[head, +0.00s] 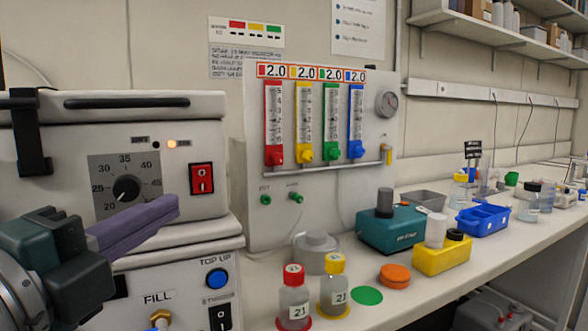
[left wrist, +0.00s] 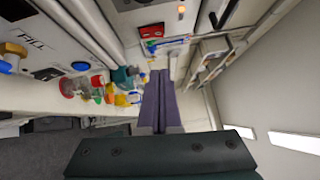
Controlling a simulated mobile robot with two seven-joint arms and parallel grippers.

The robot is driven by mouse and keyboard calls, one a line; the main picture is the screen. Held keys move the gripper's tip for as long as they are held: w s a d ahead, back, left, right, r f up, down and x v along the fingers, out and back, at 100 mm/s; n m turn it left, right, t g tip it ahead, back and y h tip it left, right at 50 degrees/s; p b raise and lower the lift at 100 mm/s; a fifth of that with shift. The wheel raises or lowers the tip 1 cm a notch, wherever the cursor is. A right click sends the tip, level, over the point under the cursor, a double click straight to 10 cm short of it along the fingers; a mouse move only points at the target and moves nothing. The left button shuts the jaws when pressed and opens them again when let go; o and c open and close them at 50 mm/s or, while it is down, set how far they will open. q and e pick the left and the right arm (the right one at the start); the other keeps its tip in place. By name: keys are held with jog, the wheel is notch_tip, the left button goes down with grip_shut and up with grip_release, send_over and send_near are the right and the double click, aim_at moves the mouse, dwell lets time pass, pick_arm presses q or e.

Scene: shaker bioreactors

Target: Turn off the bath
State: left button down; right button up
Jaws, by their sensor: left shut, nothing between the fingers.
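The bath (head: 110,130) is a white box at the left of the head view. Its front has a temperature dial (head: 126,188), a lit orange lamp (head: 172,144) and a red rocker switch (head: 201,179). I cannot tell which side of the switch is pressed. The switch (left wrist: 150,31) and lamp (left wrist: 181,9) also show near the top of the left wrist view. My left gripper (head: 172,207) has its purple fingers shut and empty, pointing right in front of the panel, below and left of the switch, apparently apart from it. My right gripper is out of view.
Below are a blue top-up button (head: 217,279), a black switch (head: 220,317) and a brass fill fitting (head: 160,318). A flowmeter panel (head: 320,190) stands to the right. Two bottles (head: 294,299) (head: 333,288) stand near the bench's front edge.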

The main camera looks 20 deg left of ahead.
pick_arm(q)
jog(key=p, duration=0.1)
send_near(204, 172)
jog(key=w+d, duration=0.3)
jog(key=w+a, duration=0.2)
jog(key=shift+w+a+r+p, duration=0.15)
jog(key=shift+w+r+p, duration=0.05)
jog(key=shift+w+p, duration=0.1)
jog(key=shift+w+a, duration=0.3)
jog(key=shift+a, duration=0.05)
jog(key=shift+w+a+r+p, duration=0.15)
jog(key=shift+r+p, duration=0.35)
jog(key=shift+p, duration=0.7)
jog(key=shift+f+n+g, duration=0.3)
jog(key=shift+f, duration=0.1)
